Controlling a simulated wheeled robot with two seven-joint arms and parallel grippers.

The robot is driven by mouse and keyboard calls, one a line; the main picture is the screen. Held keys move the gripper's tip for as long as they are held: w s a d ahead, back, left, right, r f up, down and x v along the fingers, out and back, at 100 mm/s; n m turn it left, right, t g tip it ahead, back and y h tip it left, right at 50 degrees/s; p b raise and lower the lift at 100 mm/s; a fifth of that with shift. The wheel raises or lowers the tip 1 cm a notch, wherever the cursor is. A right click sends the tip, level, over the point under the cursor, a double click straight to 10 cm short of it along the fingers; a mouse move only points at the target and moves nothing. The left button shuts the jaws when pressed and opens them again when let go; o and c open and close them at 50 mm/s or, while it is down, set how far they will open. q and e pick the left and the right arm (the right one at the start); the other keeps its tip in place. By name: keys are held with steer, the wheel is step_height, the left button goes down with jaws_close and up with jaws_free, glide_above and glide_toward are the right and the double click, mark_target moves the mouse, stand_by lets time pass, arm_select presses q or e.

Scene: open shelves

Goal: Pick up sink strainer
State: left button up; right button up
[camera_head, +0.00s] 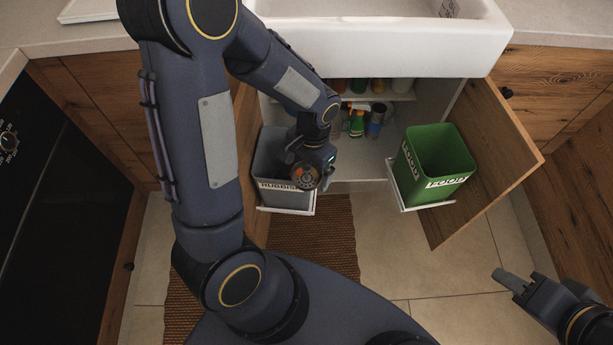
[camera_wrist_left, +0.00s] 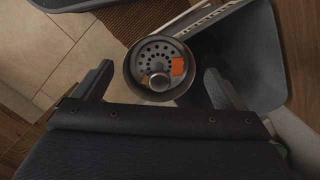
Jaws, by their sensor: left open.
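The sink strainer (camera_head: 305,176) is a round, dark-rimmed metal basket with a perforated base, a central knob and orange bits. It is by the front right of the grey bin; what supports it is unclear. In the left wrist view the strainer (camera_wrist_left: 159,66) lies between the two spread fingers of my left gripper (camera_wrist_left: 158,78), with gaps on both sides. In the head view my left gripper (camera_head: 312,158) is at the strainer, its fingers hard to make out. My right gripper (camera_head: 513,280) is at lower right, far from the strainer; its finger gap is unclear.
The grey bin (camera_head: 270,160) is on the left cabinet door's holder. A green bin (camera_head: 438,150) hangs on the open right door (camera_head: 480,150). Bottles (camera_head: 356,122) stand inside the cabinet under the white sink (camera_head: 400,45). A brown mat (camera_head: 315,235) lies on the tiled floor.

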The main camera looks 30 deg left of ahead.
arm_select(q)
steer(key=shift+s+f, duration=0.1)
steer(key=shift+f, duration=0.4)
steer(key=c, duration=1)
steer(key=shift+r, duration=0.1)
